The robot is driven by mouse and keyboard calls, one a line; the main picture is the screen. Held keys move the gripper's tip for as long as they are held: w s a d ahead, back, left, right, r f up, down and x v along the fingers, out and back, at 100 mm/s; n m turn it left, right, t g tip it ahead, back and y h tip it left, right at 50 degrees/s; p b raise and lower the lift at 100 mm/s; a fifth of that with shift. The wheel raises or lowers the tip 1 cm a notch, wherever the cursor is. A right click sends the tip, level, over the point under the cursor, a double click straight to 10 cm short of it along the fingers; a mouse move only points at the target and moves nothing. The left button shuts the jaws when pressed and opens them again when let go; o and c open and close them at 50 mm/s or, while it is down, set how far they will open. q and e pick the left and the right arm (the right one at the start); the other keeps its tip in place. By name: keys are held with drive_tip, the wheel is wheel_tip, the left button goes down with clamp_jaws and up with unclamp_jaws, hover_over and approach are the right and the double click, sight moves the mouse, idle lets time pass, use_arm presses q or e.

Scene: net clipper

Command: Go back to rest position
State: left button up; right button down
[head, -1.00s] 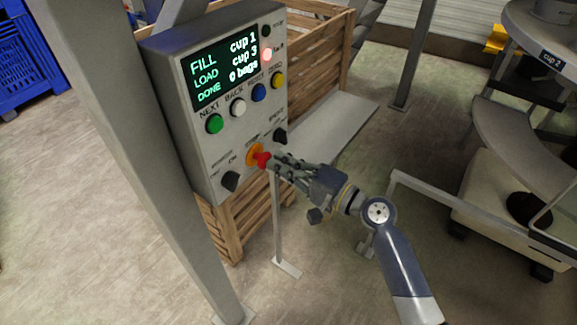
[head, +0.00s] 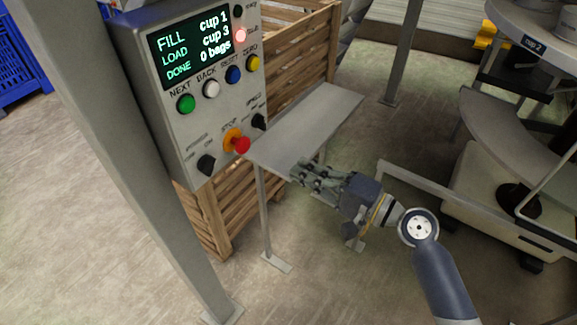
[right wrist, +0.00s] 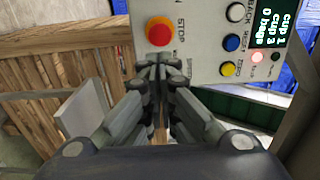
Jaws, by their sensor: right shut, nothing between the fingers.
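My right gripper (head: 298,170) is shut and empty in the head view. It is apart from the control box (head: 200,130), to the right of and below its red stop button (head: 241,145). In the right wrist view the closed fingertips (right wrist: 151,62) lie in front of the box's panel, close beside the red stop button (right wrist: 159,33) in the picture. The box's screen (head: 190,48) reads FILL cup 1, LOAD cup 3, DONE 0 bags. A red lamp (head: 240,35) is lit beside it. My left gripper is not in view.
A grey post (head: 120,160) stands left of the box. A wooden crate (head: 300,50) is behind it, with a grey metal shelf (head: 310,120) near my right gripper. A round machine with a cup 2 label (head: 534,45) is at right. Open floor (head: 80,230) lies left.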

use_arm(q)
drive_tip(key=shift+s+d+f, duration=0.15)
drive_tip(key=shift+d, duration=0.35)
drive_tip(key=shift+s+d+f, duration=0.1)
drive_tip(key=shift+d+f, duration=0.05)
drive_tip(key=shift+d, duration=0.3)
use_arm(e)
drive_tip(key=shift+v, duration=0.95)
